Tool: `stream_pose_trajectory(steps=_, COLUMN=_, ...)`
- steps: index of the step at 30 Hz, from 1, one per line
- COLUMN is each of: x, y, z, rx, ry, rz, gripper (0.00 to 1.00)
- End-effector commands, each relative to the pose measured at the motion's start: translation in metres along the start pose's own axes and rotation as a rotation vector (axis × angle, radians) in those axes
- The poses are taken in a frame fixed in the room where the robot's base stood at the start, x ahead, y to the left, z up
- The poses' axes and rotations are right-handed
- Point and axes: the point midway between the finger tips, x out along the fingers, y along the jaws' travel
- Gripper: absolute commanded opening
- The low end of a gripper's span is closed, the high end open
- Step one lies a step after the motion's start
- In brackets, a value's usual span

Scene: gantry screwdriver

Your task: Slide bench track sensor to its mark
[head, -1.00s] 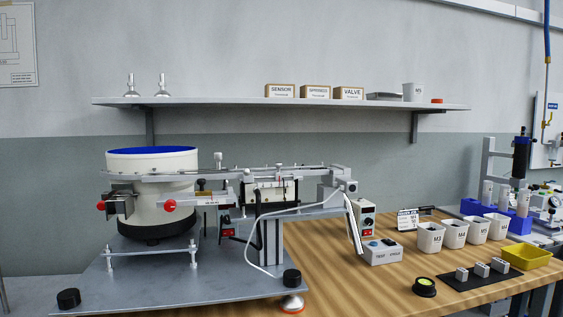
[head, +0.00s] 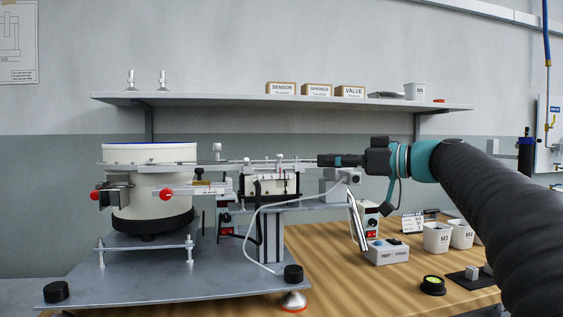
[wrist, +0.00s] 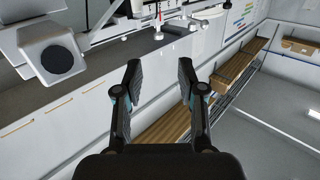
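The track (head: 235,167) runs right from the white bowl feeder (head: 150,196) above a grey metal plate. Small fittings sit along it, including an upright one with a pale top (head: 217,150). I cannot tell for sure which fitting is the sensor, and I can make out no mark. My gripper (head: 322,160) points left at the track's right end, near a grey block (head: 337,186); contact cannot be judged. In the wrist view my gripper (wrist: 159,76) has its two fingers spread, with nothing between them. A pale block with a dark round face (wrist: 58,56) is left of the fingers.
A grey plate (head: 170,283) carries the feeder. A white cable (head: 252,232) hangs below the track. A wall shelf (head: 230,98) spans above.

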Motion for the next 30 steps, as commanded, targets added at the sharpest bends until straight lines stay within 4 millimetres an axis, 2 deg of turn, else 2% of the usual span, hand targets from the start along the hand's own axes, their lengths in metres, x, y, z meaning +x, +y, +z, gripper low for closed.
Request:
stream_pose_trajectory(steps=4, x=0.004, y=0.005, z=-0.009, rx=-0.032, ry=0.035, rz=-0.011, gripper=0.40)
stream_pose_trajectory(steps=8, x=0.019, y=0.004, z=-0.011, rx=-0.033, ry=0.036, rz=-0.014, gripper=0.40)
stream_pose_trajectory(steps=21, x=0.099, y=0.003, z=-0.013, rx=-0.030, ry=0.033, rz=-0.013, gripper=0.40)
stream_pose_trajectory(steps=27, x=0.125, y=0.003, z=-0.014, rx=-0.030, ry=0.033, rz=-0.012, gripper=0.40)
stream_pose_trajectory(steps=30, x=0.133, y=0.003, z=-0.013, rx=-0.030, ry=0.033, rz=-0.011, gripper=0.40)
